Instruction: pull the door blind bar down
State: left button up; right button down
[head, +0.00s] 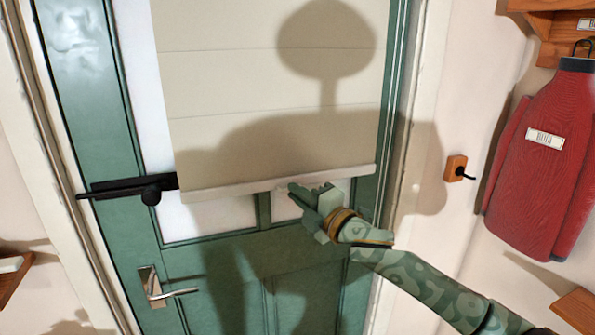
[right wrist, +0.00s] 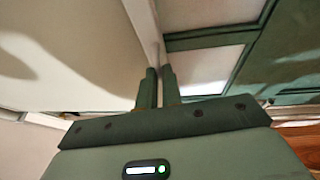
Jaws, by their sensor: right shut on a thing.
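The door blind bar (head: 235,187) is a pale strip along the lower edge of the cream blind (head: 230,110), which hangs over the green door (head: 245,262). In the head view my right gripper (head: 306,192) is at the right half of the bar, shut on it. In the right wrist view the two fingers (right wrist: 158,88) close around the bar (right wrist: 152,45), which runs away from them. The fingers hide a short part of the bar. The blind covers most of the door's glass, and a strip of glass shows below the bar. My left gripper is not in view.
A black latch (head: 130,188) sits at the door's left, close to the bar's left end. A metal door handle (head: 158,287) is below it. On the right wall are a small wooden hook (head: 456,168) and a hanging red garment (head: 545,165).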

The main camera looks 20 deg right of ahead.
notch_tip(320, 180, down, 19)
jog(key=b, duration=0.9)
jog(key=shift+f, duration=0.15)
jog(key=c, duration=1.6)
grip_release()
jog(key=shift+s, duration=0.1)
jog(key=shift+o, duration=0.2)
jog(key=v, duration=1.6)
jog(key=shift+s, duration=0.2)
jog(key=shift+d, duration=0.1)
